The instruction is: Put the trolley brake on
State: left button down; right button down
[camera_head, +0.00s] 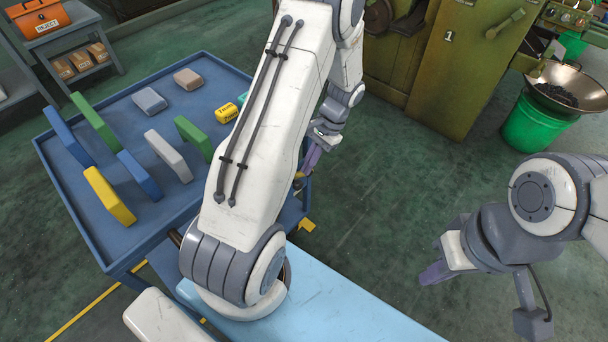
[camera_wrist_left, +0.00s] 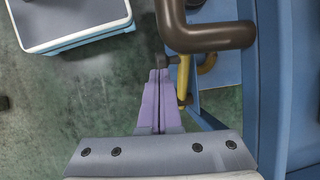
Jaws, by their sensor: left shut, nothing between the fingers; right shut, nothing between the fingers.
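The blue trolley (camera_head: 85,222) stands at the left in the head view, with my left arm across its right side. My left gripper (camera_head: 312,160) is shut and empty, low beside the trolley's right edge. In the left wrist view its purple fingers (camera_wrist_left: 158,78) point at a dark knob or bar end, close to a thin yellow bar (camera_wrist_left: 184,75) beside the trolley's blue frame (camera_wrist_left: 270,85). I cannot tell whether they touch, or whether the yellow bar is the brake. A thick brown bent handle (camera_wrist_left: 205,37) lies just above. My right gripper (camera_head: 432,272) is shut and empty over the floor.
Several coloured blocks and a yellow cylinder (camera_head: 226,112) lie on the trolley top. A green machine (camera_head: 455,75) stands behind, with a green bucket (camera_head: 530,128) under a metal pan at right. A light blue surface (camera_head: 335,305) is in front. The middle floor is clear.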

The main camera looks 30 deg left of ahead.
aim_at(300, 182)
pick_arm(q)
jog(key=shift+x, duration=1.65)
jog(key=s+f, duration=0.2)
jog(key=shift+s+a+f, duration=0.15)
jog(key=shift+s+f, duration=0.1)
jog(key=shift+s, duration=0.1)
jog(key=shift+s+f, duration=0.15)
jog(key=shift+f, duration=0.15)
jog(key=p+v, duration=0.1)
jog(key=v, duration=0.9)
jog(key=shift+r, duration=0.25)
